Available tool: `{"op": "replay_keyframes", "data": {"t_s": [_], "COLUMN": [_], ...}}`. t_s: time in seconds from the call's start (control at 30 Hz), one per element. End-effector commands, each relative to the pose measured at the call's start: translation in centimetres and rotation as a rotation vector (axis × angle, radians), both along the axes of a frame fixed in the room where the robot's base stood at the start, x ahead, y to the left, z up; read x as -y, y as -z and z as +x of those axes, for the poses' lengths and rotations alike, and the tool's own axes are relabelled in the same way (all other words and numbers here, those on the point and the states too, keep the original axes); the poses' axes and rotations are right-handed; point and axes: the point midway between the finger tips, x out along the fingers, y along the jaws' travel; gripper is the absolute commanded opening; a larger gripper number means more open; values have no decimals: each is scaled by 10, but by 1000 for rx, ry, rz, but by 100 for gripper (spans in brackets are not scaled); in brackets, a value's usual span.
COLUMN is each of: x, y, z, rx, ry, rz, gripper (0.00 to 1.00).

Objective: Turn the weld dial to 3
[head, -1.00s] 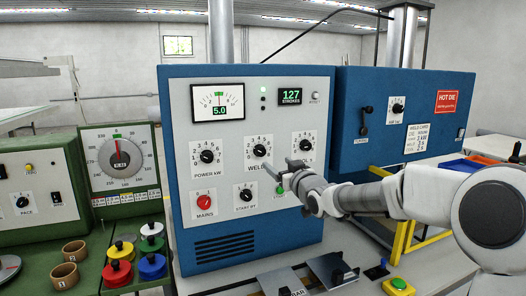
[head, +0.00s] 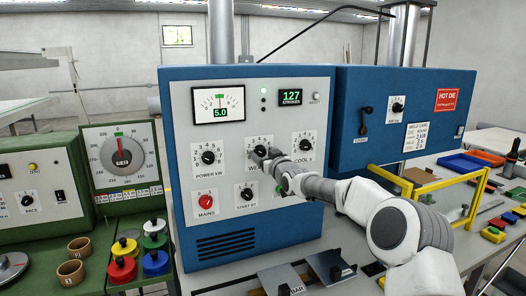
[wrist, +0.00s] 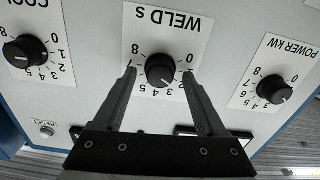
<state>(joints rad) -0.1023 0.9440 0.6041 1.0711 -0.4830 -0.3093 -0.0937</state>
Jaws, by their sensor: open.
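The weld dial (wrist: 160,68), a black round knob on a white plate marked "WELD S", is centred in the wrist view, where the panel appears upside down. Its white pointer mark seems to lie on the side of the 3 and 4; I cannot read it exactly. My gripper (wrist: 160,74) is open, with one finger on each side of the knob. I cannot tell whether the fingers touch it. In the head view my gripper (head: 264,156) is at the blue welder's front panel and hides most of the weld dial.
The power dial (head: 208,157) and the cool dial (head: 305,145) flank the weld dial. Below are the red mains knob (head: 206,201) and the start knob (head: 247,194). A yellow frame (head: 430,188) stands right of my arm.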

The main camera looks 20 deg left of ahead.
Motion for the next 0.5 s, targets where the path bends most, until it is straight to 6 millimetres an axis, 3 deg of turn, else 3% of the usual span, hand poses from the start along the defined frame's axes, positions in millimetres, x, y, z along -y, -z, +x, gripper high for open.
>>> {"op": "replay_keyframes", "data": {"t_s": [0.43,0.5], "x": [-3,-3], "y": [1,0], "z": [5,4], "rx": [0,0], "ry": [0,0], "rz": [0,0], "gripper": [74,63]}}
